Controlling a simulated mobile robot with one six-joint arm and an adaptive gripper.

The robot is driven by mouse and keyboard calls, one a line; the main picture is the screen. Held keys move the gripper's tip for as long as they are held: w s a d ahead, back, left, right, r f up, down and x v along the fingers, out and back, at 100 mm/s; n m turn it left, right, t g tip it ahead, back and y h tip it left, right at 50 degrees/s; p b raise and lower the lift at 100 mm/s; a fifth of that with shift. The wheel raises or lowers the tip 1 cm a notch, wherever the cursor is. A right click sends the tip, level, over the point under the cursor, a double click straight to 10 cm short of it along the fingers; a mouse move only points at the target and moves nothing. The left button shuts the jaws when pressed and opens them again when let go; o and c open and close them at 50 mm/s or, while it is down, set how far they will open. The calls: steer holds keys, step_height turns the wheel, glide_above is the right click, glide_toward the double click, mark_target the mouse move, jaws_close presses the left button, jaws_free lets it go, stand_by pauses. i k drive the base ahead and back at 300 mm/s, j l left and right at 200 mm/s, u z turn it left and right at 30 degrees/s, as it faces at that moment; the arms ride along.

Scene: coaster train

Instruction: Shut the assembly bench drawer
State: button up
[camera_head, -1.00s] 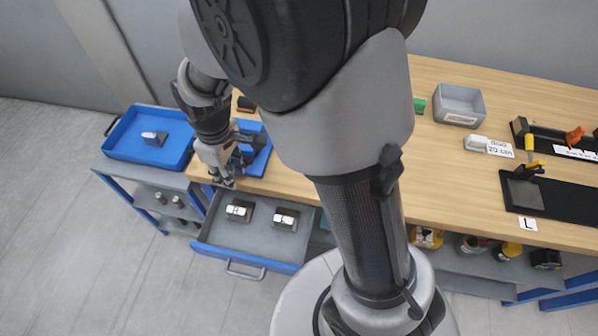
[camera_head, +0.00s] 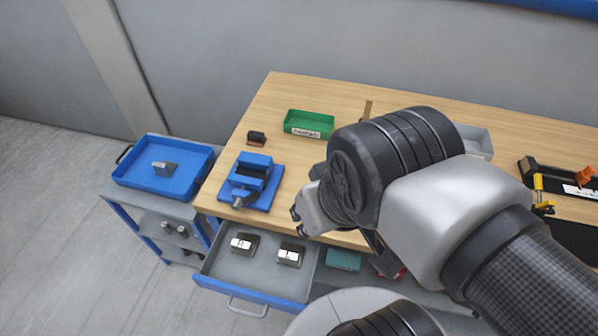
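The assembly bench drawer (camera_head: 263,272) stands pulled out from under the left end of the wooden bench (camera_head: 285,95). It has a grey inside, a blue front and a metal handle (camera_head: 247,309) on that front. Two dark blocks with white labels, a left one (camera_head: 244,243) and a right one (camera_head: 290,255), lie in it. My gripper (camera_head: 297,222) is over the bench's front edge, above and right of the drawer, apart from the handle. My own arm partly hides it, and its fingers are too small to judge.
A blue vise (camera_head: 252,181) stands on the bench's left end, with a green bin (camera_head: 308,124) behind it. A trolley with a blue tray (camera_head: 163,167) stands left of the drawer. The floor in front of the drawer is clear to the left.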

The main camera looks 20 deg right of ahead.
mark_target(259, 279)
steer(key=u, duration=0.95)
steer(key=k+j+z, duration=0.2)
steer(key=k+z, duration=0.15)
steer(key=z, duration=0.15)
steer(key=k+j+z, duration=0.1)
steer(key=k+z, duration=0.35)
steer(key=i, duration=0.1)
